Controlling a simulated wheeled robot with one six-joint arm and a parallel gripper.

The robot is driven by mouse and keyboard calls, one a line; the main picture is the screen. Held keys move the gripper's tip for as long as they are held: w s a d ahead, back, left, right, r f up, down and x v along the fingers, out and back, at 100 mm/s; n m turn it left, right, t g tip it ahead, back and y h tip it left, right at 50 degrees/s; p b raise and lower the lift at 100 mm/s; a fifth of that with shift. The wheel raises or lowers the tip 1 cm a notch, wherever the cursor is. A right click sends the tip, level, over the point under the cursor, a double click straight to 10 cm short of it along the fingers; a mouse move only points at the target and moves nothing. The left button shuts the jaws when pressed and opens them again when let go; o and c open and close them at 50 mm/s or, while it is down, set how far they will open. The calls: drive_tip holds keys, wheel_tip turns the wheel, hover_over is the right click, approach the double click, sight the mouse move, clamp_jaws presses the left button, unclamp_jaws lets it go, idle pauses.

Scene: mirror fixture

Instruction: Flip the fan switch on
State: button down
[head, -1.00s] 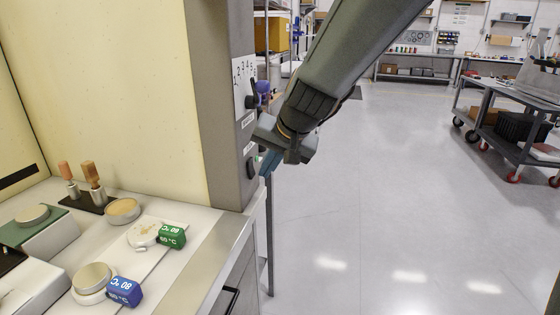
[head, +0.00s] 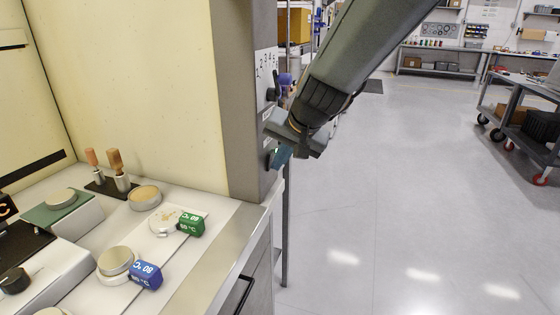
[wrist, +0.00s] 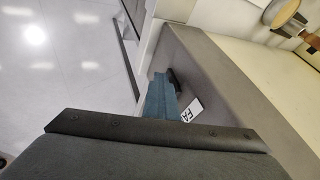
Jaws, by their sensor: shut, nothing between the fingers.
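The fan switch (head: 270,158) is a small dark rocker low on the grey post, under a small white label. In the wrist view the dark switch (wrist: 172,77) stands out from the grey face beside a white label (wrist: 192,110) with dark letters. My gripper (head: 281,158) is shut and empty, its blue fingers just right of the switch in the head view. In the wrist view my gripper's blue fingers (wrist: 161,98) point at the switch and partly overlap its near side. I cannot tell whether they touch it, or which way the rocker is set.
A numbered dial (head: 272,88) sits higher on the same grey post (head: 237,100). The worktop at left holds a green block (head: 191,224), a blue block (head: 146,275), round dishes and wooden-handled tools. A grey cart (head: 525,125) stands far right. The floor between is clear.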

drive_tip(key=shift+r+p, duration=0.55)
drive_tip(key=shift+r, duration=0.3)
drive_tip(key=s+d+r+b, duration=0.2)
drive_tip(key=s+d+r, duration=0.4)
drive_tip(key=d+r, duration=0.1)
drive_tip(key=shift+s+r, duration=0.15)
drive_tip(key=shift+r, duration=0.55)
